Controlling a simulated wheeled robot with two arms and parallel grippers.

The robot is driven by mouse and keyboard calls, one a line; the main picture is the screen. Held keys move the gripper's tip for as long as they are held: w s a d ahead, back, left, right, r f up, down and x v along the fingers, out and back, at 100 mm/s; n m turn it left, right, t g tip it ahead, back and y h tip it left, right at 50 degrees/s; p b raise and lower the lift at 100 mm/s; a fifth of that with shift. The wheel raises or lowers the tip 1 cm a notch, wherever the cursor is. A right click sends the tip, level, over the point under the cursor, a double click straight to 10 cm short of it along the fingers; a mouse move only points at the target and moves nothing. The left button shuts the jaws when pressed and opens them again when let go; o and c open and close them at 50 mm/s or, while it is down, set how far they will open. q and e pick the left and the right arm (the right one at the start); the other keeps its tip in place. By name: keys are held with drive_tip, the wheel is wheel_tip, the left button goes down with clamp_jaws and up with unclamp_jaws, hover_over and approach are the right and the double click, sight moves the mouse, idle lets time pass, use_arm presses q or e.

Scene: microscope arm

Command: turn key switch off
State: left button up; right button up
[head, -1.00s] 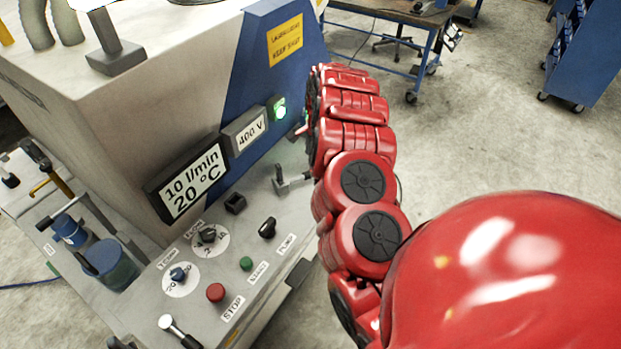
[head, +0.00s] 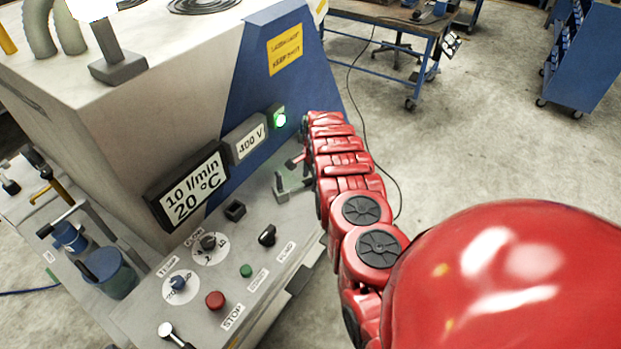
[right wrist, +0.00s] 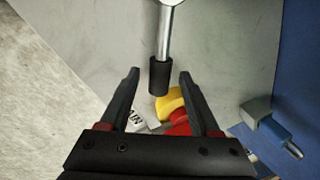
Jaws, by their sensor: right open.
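The control panel (head: 215,265) carries a black rotary switch (head: 267,235) beside the PUMP label. I cannot tell whether this is the key switch; no key is clearly visible. My right arm (head: 345,180) reaches forward along the panel's right side. Its gripper is mostly hidden in the head view. In the right wrist view my right gripper (right wrist: 158,76) is open. A metal rod with a black grip (right wrist: 159,76) appears between its fingertips, with no visible grasp. A yellow and red switch (right wrist: 172,108) is partly hidden behind the fingers. My left gripper is not visible.
A red STOP button (head: 215,300), a green button (head: 246,271) and two dials are on the panel. A grey lever fitting (head: 291,186) stands at its far end. In the right wrist view a grey and blue fitting (right wrist: 270,125) is right of the fingers.

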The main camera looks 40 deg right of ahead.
clamp_jaws()
idle(1.4)
